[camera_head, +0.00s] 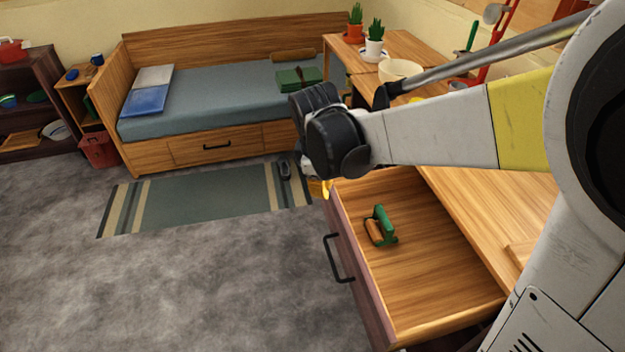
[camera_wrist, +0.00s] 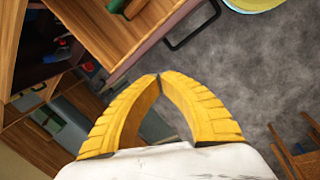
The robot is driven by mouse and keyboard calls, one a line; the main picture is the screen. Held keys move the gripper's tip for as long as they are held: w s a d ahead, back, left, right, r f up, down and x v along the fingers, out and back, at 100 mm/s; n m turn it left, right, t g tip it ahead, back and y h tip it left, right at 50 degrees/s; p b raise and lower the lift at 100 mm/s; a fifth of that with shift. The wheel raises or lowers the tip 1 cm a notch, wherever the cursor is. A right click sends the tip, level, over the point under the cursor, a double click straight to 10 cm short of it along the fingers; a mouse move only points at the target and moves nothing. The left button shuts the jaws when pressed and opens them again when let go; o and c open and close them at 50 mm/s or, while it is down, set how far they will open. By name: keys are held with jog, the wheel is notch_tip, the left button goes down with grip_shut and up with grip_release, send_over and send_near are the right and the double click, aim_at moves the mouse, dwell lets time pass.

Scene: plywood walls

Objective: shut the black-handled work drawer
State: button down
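The work drawer (camera_head: 430,285) is pulled far out from the wooden workbench in the head view. Its black bar handle (camera_head: 338,258) is on the front panel, facing left. In the wrist view the drawer (camera_wrist: 85,22) is at the upper left, with its handle (camera_wrist: 193,28) at the top. A green tool with a wooden grip (camera_head: 381,227) lies inside the drawer. My gripper (camera_head: 322,190) is near the drawer's far front corner; whether it touches is unclear. In the wrist view its yellow fingers (camera_wrist: 158,77) meet at the tips, with nothing between them.
The workbench top (camera_head: 480,190) is right of the drawer, partly hidden by my arm. A bed (camera_head: 215,100) with a drawer stands at the back. A striped rug (camera_head: 200,200) lies before it. The grey floor (camera_head: 200,290) left of the drawer is clear. A chair-like wooden thing (camera_wrist: 300,150) shows in the wrist view.

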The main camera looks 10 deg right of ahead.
jog(key=w+a+f+n+g+h+p, duration=0.1)
jog(key=w+a+f+n, duration=0.15)
jog(key=f, duration=0.25)
jog(key=w+a+f+n+g, duration=0.1)
jog(key=w+a+f+n, duration=0.15)
jog(key=f, duration=0.25)
jog(key=d+f+n+b, duration=0.1)
jog(key=d+f+b, duration=0.4)
jog(key=d+f, duration=0.2)
jog(key=shift+x, duration=1.4)
jog(key=shift+w+a, duration=0.1)
jog(key=shift+w, duration=0.05)
send_over(355, 229)
jog(key=shift+a, duration=0.1)
